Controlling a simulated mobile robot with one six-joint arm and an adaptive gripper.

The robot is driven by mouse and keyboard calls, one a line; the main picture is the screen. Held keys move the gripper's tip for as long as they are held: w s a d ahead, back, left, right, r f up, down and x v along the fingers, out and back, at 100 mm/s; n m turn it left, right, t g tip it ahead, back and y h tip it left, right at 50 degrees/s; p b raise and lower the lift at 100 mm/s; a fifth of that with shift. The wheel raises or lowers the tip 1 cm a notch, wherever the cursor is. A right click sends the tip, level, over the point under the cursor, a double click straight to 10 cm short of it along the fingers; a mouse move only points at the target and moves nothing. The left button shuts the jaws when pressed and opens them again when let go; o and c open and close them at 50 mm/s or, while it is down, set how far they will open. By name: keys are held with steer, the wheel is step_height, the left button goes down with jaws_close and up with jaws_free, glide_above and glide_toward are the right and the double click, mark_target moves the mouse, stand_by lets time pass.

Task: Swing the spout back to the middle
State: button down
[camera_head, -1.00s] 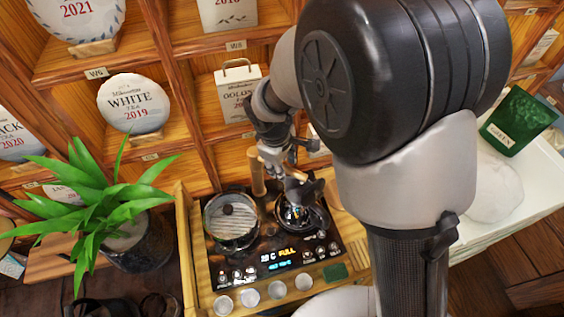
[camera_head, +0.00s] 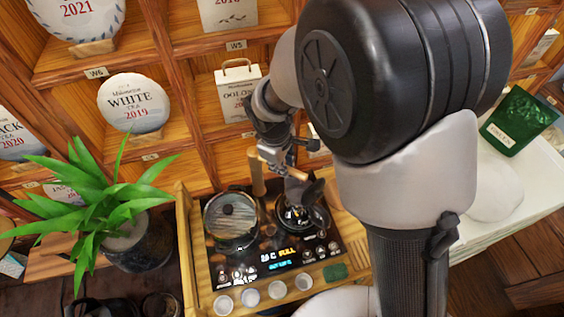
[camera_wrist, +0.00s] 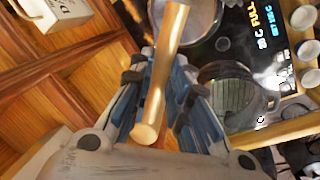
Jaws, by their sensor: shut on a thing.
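The golden spout (camera_wrist: 160,75) shows in the wrist view as a long bar running from the top edge down between my fingers. My gripper (camera_wrist: 170,90) is shut on it, with blue-grey finger parts on both sides. In the head view my gripper (camera_head: 287,165) is above the back of the tea stove, near the upright golden post (camera_head: 257,178). My arm and the small scale hide how the spout meets the post.
The stove panel (camera_head: 270,262) carries a lidded glass pot (camera_head: 229,222) at left and a dark round vessel (camera_head: 302,217) at right. Several white cups (camera_head: 250,297) line its front. A potted plant (camera_head: 140,250) stands left, and shelves with tea cakes (camera_head: 135,102) rise behind.

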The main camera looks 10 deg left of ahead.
steer(key=shift+s, duration=0.1)
steer(key=s+a+m+g+h+b, duration=0.1)
steer(key=s+a+m, duration=0.3)
steer(key=m, duration=0.4)
steer(key=shift+s+a+m+b, duration=0.3)
steer(key=shift+a+m+b, duration=0.1)
steer(key=shift+b, duration=0.1)
stand_by(0.4)
steer(key=c, duration=1.5)
jaws_free()
